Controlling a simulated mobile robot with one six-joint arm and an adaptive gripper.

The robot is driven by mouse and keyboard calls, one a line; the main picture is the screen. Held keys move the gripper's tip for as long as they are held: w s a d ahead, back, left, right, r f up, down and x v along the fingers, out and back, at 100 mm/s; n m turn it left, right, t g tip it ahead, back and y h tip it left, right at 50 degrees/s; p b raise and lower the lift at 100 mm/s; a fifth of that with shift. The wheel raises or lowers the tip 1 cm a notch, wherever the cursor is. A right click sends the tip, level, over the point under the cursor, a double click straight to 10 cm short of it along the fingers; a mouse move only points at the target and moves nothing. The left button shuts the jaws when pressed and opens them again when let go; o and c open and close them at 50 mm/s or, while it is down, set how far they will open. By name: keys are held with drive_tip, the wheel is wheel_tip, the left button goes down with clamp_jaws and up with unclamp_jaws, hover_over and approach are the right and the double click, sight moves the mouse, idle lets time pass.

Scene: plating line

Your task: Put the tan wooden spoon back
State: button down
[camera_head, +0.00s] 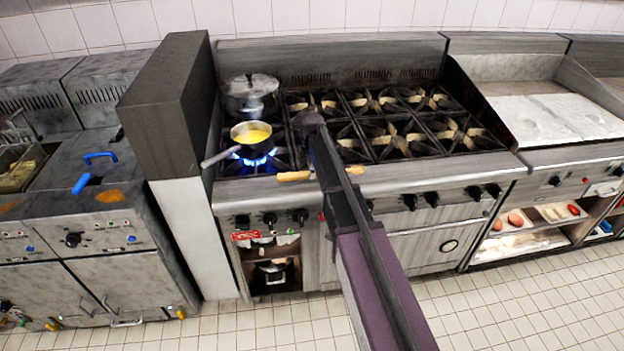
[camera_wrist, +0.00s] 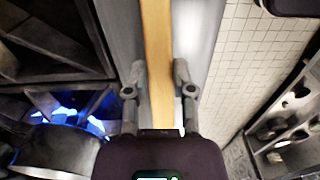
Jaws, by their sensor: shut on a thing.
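The tan wooden spoon (camera_head: 293,176) shows at the front edge of the stove, sticking out to the left of my arm. A short tan piece (camera_head: 355,170) shows to the right of the arm, and the part between is hidden. In the wrist view the spoon (camera_wrist: 157,45) is a long, straight tan strip running between the two fingers of my gripper (camera_wrist: 160,78). My gripper is shut on it, above the steel front ledge (camera_wrist: 202,35). Neither view clearly shows the spoon's bowl.
A saucepan (camera_head: 251,135) with yellow contents sits over a lit blue flame (camera_head: 254,160) at the front left burner. A lidded pot (camera_head: 250,94) stands behind it. Bare burners (camera_head: 410,137) lie to the right. A tall grey partition (camera_head: 170,110) stands left of the stove.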

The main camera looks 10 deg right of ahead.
drive_tip(key=shift+f+b, duration=0.7)
drive_tip(key=shift+f, duration=0.35)
drive_tip(key=shift+f, duration=0.15)
drive_tip(key=shift+c, duration=2.3)
unclamp_jaws()
wheel_tip(320, 180, up, 12)
drive_tip(key=p, duration=1.2)
drive_tip(key=shift+r, duration=0.2)
